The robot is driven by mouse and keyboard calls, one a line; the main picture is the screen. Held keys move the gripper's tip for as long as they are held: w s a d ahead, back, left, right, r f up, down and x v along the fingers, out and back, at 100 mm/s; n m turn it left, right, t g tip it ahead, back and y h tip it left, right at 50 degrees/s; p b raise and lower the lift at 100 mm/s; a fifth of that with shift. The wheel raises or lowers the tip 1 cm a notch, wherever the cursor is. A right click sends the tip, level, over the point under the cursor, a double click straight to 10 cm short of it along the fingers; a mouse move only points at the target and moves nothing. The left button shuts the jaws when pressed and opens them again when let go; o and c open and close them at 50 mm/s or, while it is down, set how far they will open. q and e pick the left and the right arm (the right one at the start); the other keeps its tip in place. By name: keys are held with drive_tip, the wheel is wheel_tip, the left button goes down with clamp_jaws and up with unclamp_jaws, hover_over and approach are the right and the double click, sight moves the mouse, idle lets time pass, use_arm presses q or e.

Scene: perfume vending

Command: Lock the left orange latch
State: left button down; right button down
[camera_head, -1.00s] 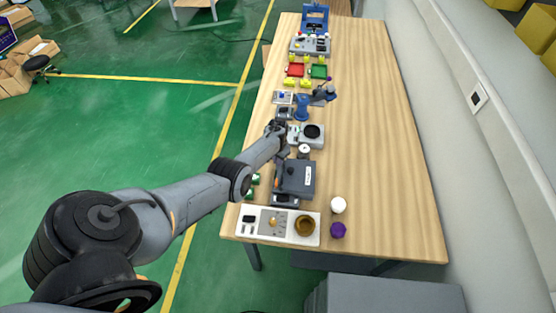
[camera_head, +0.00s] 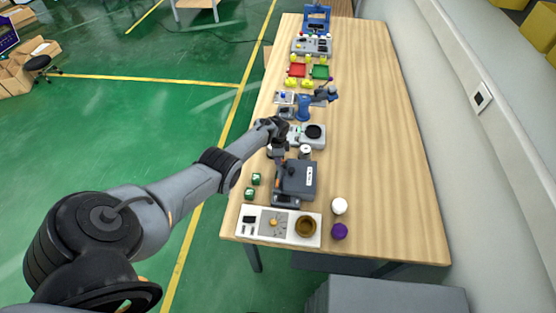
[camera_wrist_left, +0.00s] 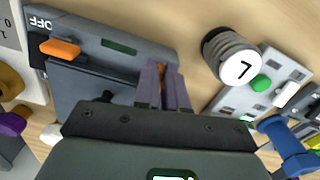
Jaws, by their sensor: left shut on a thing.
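A dark grey box (camera_head: 297,178) stands near the near end of the table, and it fills the left of the wrist view (camera_wrist_left: 110,50). An orange latch (camera_wrist_left: 60,48) on its edge shows beside the "OFF" label. My left gripper (camera_head: 278,160) is at the box's far left corner. In the left wrist view its fingers (camera_wrist_left: 163,90) are shut on a second orange latch (camera_wrist_left: 162,68), mostly hidden between them. The held latch is the far one in the head view. The palm hides part of the box. My right gripper is not in view.
A white panel (camera_head: 262,236) with a brown bowl (camera_head: 306,226) lies nearer. Green cubes (camera_head: 253,185) sit left of the box. The table's right side is clear.

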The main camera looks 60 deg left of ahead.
use_arm(q)
drive_tip(key=shift+w+a+m+b, duration=0.1)
drive_tip(key=shift+m+b, duration=0.25)
drive_tip(key=shift+m, duration=0.75)
drive_tip(key=c, duration=1.5)
unclamp_jaws()
drive_tip(key=shift+r, duration=0.1)
drive_tip(key=shift+r+p, duration=2.45)
drive_tip(key=shift+r, duration=2.9)
